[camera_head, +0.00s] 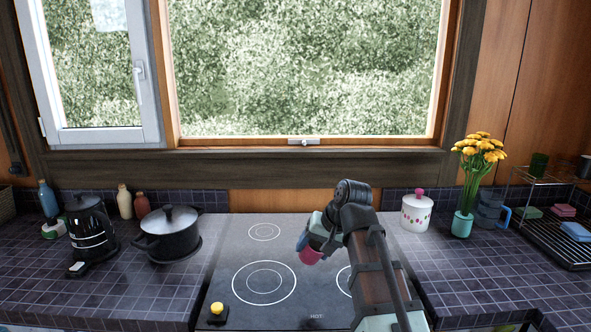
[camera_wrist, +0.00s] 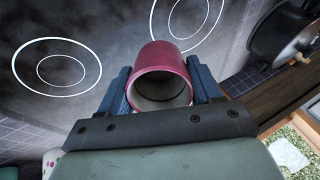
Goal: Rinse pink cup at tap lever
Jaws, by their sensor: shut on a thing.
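The pink cup (camera_head: 310,256) is held over the black cooktop in the head view, partly hidden by my arm. In the wrist view the pink cup (camera_wrist: 160,72) sits between the two blue fingers of my gripper (camera_wrist: 161,92), its dark round opening facing the camera. My gripper (camera_head: 306,244) is shut on the cup, with a finger on each side. I cannot see any tap or tap lever in either view.
The cooktop (camera_head: 225,275) below is clear except a yellow-topped knob (camera_head: 217,310). A black pot (camera_head: 168,238) and kettle (camera_head: 90,232) stand left. A lidded white jar (camera_head: 416,214), flower vase (camera_head: 462,224) and dish rack (camera_head: 545,235) stand right.

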